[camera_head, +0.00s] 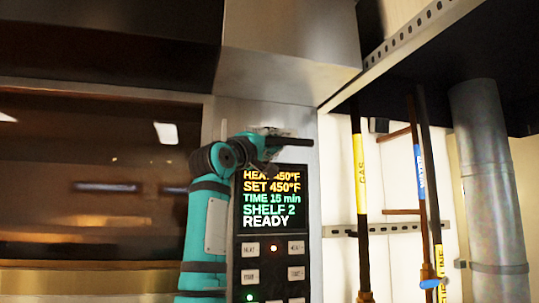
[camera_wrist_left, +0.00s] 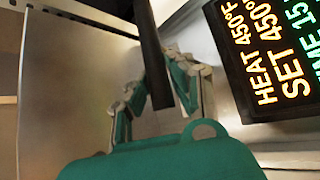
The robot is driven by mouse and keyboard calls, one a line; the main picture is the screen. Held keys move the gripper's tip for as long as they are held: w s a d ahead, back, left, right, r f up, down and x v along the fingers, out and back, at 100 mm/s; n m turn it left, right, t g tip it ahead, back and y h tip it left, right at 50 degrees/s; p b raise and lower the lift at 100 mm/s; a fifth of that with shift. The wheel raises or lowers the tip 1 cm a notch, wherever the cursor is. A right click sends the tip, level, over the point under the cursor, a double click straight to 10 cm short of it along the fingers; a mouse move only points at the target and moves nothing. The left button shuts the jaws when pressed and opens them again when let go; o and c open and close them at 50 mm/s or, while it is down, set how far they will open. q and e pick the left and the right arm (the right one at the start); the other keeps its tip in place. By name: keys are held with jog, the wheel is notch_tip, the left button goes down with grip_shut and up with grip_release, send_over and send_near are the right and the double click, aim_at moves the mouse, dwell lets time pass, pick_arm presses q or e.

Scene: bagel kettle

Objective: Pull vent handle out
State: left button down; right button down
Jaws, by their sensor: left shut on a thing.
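The vent handle (camera_head: 291,142) is a dark bar sticking out at the top of the oven's control panel, above the display. My left gripper (camera_head: 262,145) is up against it, its teal arm rising in front of the panel's left side. In the left wrist view the handle (camera_wrist_left: 153,50) runs down from the top edge between the fingers of my left gripper (camera_wrist_left: 160,85), which is shut on it. The handle's mount is partly hidden by the gripper in the head view. My right gripper is in neither view.
The control panel display (camera_head: 272,198) reads 450°F, 15 min, shelf 2, READY, with buttons below. A dark oven window (camera_head: 90,180) lies left. Gas and water pipes (camera_head: 360,160) and a large metal duct (camera_head: 490,180) stand right. A metal hood overhangs above.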

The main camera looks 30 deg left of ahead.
pick_arm(q)
jog(key=shift+w+f, duration=0.1)
jog(key=shift+d, duration=0.1)
jog(key=c, duration=1.5)
grip_release()
jog(key=o, duration=0.3)
jog(key=shift+s+d, duration=0.1)
jog(key=shift+s, duration=0.2)
jog(key=shift+o, duration=0.2)
jog(key=v, duration=1.2)
